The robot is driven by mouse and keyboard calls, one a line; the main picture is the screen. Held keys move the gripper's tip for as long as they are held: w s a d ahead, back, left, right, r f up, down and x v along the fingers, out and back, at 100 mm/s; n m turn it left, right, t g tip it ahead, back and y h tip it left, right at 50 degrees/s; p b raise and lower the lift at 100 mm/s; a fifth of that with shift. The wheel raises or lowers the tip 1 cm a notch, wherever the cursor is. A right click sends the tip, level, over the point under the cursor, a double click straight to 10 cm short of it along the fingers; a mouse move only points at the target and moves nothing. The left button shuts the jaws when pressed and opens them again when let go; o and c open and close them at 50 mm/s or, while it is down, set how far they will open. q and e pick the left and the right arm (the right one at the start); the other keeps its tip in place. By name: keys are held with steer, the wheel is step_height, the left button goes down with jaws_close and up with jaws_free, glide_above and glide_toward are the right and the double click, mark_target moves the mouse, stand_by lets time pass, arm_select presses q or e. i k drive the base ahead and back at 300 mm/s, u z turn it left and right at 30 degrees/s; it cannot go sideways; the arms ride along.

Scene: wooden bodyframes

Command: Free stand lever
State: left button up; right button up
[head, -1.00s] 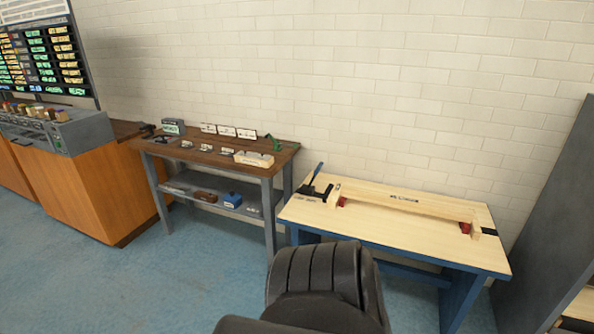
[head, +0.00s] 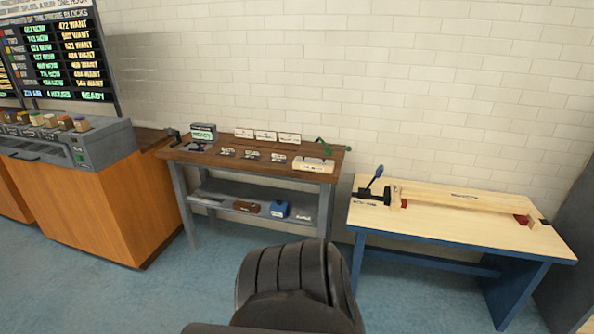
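A lever with a blue handle (head: 376,176) rises from a black clamp base (head: 371,195) at the left end of the light wooden bench (head: 450,230). The handle leans up and to the right. A long wooden beam (head: 460,201) lies along the bench top from beside the clamp to a dark stop (head: 541,223) at the right end. Red blocks (head: 521,219) show near the beam's ends. Neither gripper shows in the head view. A dark, ribbed part of my own body fills the lower middle and stands apart from the bench.
A dark-topped workbench (head: 228,160) with small labelled cards, a green tool (head: 322,145) and a lower shelf stands left of the light bench. An orange cabinet (head: 105,215) with a grey console (head: 85,145) is farther left. Blue floor (head: 160,295) is free in front.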

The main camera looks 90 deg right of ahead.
mark_target(380, 171)
steer(key=z, duration=3.4)
steer(key=k, duration=0.6)
steer(key=z, duration=0.45)
steer(key=i, duration=0.4)
steer(key=z, duration=1.05)
steer(key=i, duration=1.8)
steer(key=u, duration=0.8)
steer(key=i, duration=0.75)
steer(key=u, duration=0.7)
